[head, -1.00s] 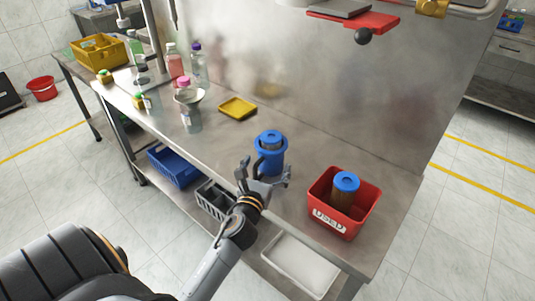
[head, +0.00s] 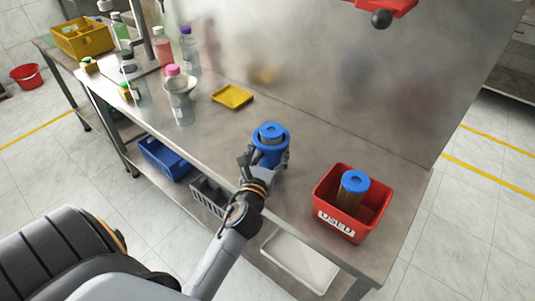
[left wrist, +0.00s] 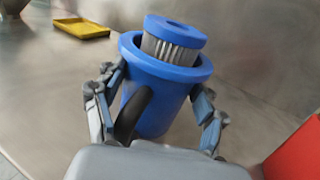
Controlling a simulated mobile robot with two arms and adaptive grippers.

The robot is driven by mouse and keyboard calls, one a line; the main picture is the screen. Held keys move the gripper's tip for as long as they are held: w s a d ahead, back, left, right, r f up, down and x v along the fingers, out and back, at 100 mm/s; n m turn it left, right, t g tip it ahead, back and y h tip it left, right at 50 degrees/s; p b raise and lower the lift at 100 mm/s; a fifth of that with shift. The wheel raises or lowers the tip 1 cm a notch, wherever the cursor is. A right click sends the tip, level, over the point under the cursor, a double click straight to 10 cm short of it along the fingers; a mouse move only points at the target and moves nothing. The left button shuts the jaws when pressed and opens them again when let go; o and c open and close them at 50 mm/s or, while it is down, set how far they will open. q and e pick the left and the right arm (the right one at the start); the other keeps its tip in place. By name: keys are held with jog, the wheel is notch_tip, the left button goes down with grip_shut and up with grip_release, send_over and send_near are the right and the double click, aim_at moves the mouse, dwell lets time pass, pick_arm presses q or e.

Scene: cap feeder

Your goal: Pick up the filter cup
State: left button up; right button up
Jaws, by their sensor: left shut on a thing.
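The filter cup (head: 275,160) is a blue cup with a wide rim and a dark handle, upright over the steel table. A pleated filter (head: 270,132) with a blue cap sits in its mouth, tilted a little in the left wrist view (left wrist: 175,42). My left gripper (head: 265,168) is shut on the cup, with one finger on each side of its body in the left wrist view (left wrist: 158,112). I cannot tell whether the cup's base touches the table. My right gripper is out of view.
A red bin (head: 339,222) marked USED, holding a used blue-capped filter (head: 352,190), stands to the right. A yellow tray (head: 232,97) lies behind left. The table between tray and cup is clear.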

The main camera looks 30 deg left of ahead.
aim_at(268, 142)
pick_arm(q)
jog(key=shift+r, duration=0.45)
notch_tip(268, 142, up, 3)
jog(key=shift+f+p, duration=0.1)
jog(key=shift+p, duration=0.65)
jog(key=s+d+r+p, duration=0.3)
jog(key=s+r, duration=0.6)
jog(key=s, duration=0.4)
jog(key=shift+s+r, duration=0.2)
jog(key=shift+s, duration=0.1)
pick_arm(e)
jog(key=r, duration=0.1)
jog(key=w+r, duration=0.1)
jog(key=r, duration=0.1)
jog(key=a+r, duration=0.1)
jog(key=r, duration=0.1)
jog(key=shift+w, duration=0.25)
pick_arm(q)
jog(key=shift+d, duration=0.15)
